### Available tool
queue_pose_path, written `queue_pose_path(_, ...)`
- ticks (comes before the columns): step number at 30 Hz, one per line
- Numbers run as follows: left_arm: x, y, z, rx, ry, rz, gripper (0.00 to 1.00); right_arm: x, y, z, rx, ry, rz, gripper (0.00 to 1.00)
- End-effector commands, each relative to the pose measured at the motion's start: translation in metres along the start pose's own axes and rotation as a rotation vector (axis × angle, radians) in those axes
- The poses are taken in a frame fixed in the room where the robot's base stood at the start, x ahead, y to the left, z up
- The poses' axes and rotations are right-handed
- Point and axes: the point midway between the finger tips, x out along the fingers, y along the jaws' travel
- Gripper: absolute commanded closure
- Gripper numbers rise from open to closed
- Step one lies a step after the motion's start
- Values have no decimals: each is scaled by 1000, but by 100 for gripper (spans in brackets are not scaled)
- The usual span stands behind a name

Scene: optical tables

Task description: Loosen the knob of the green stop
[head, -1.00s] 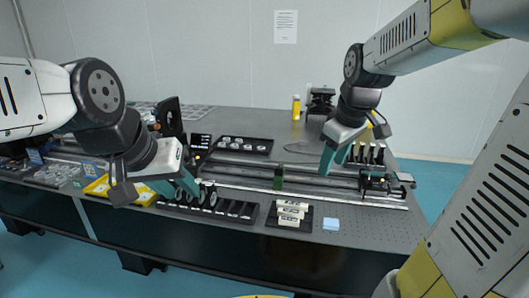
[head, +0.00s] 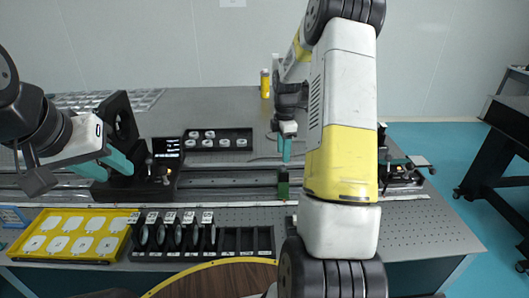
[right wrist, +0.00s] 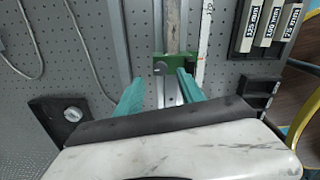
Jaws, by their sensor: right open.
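The green stop (head: 283,186) sits on the rail near the middle of the table in the head view. In the right wrist view the green stop (right wrist: 178,64) clamps across the rail, with a small dark knob (right wrist: 160,68) on its left side. My right gripper (head: 286,152) is above the stop; in the right wrist view its two teal fingers (right wrist: 160,88) are spread apart, with nothing between them and the tips short of the stop. My left gripper (head: 116,173) hangs at the left near a black device, its teal fingers apart and empty.
The rail (head: 235,178) runs across the table. A yellow tray (head: 121,246) and a black rack of round optics (head: 245,238) lie in front. A black tray (head: 230,142) lies behind. Labelled blocks (right wrist: 268,22) stand right of the stop in the right wrist view.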

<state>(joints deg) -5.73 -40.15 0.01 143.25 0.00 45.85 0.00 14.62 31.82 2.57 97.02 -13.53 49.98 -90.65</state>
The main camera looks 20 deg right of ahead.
Motion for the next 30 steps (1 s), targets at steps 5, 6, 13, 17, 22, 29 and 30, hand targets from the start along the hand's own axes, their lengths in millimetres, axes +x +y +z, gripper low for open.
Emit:
queue_pose_path(5, 0, 0, 0, 0, 0, 0, 64, 31, -1, -1, -1, 1, -4, 54)
queue_pose_path(6, 0, 0, 0, 0, 0, 0, 64, 37, -1, -1, -1, 1, -4, 54)
queue_pose_path(13, 0, 0, 0, 0, 0, 0, 64, 56, 0, -1, 1, 0, 0, 54)
queue_pose_path(17, 0, 0, 0, 0, 0, 0, 64, 57, 0, -1, 1, 0, 1, 54)
queue_pose_path(22, 0, 0, 0, 0, 0, 0, 64, 57, 0, -1, 1, 0, 0, 60)
queue_pose_path(29, 0, 0, 0, 0, -1, 0, 64, 57, 0, -1, 1, 0, 0, 100)
queue_pose_path(30, 0, 0, 0, 0, 0, 0, 64, 57, 0, -1, 1, 0, 0, 100)
